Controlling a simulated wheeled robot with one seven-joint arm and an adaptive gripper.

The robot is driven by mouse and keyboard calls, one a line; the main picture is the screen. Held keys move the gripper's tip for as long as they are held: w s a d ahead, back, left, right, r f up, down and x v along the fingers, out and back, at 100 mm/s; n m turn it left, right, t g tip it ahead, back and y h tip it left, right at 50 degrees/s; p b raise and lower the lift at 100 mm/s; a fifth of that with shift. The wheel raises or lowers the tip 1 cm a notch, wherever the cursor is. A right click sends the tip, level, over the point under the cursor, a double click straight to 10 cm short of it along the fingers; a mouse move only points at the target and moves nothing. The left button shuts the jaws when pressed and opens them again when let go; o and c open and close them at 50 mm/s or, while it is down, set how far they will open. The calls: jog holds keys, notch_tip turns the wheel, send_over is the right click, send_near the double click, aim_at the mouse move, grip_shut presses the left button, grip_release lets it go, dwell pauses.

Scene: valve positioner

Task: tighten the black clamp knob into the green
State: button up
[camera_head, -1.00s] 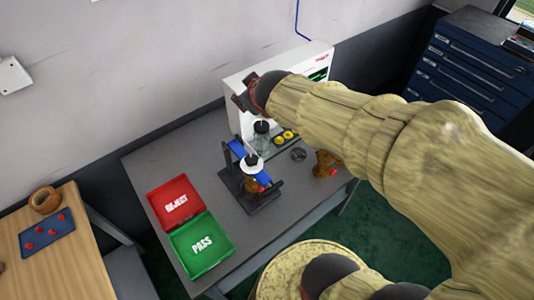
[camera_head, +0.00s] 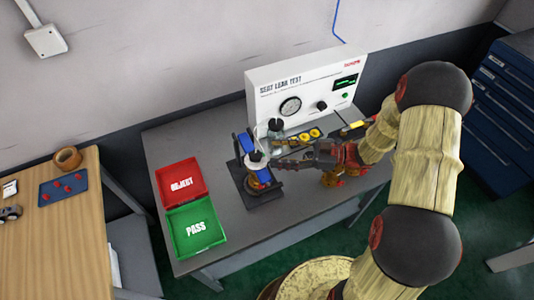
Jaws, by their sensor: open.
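A small fixture with blue uprights (camera_head: 244,143) and a dark base (camera_head: 262,196) stands on the grey bench. A white disc (camera_head: 256,164) sits at its top with a small black knob (camera_head: 254,156) on it, which seems to be the clamp knob. My gripper (camera_head: 281,163) is open, low over the bench, pointing left toward the fixture. Its fingertips are just right of the white disc; whether they touch anything is too small to tell. A brass-coloured part low in the fixture is partly hidden. No green marking shows on the knob.
A white seat leak test panel (camera_head: 303,90) stands behind, with a gauge (camera_head: 290,106) and a green-lit display (camera_head: 345,82). A black-capped jar (camera_head: 275,127) and yellow parts (camera_head: 310,134) stand close by. Red reject (camera_head: 181,180) and green pass (camera_head: 195,228) trays lie left. A brass valve (camera_head: 332,178) is right.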

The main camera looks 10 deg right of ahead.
aim_at(256, 155)
jog(key=shift+g, duration=0.3)
jog(key=a+b, duration=0.1)
jog(key=a, duration=0.6)
jog(key=shift+w+a, duration=0.15)
jog(key=shift+a, duration=0.25)
jog(key=shift+c, duration=0.7)
jog(key=c, duration=1)
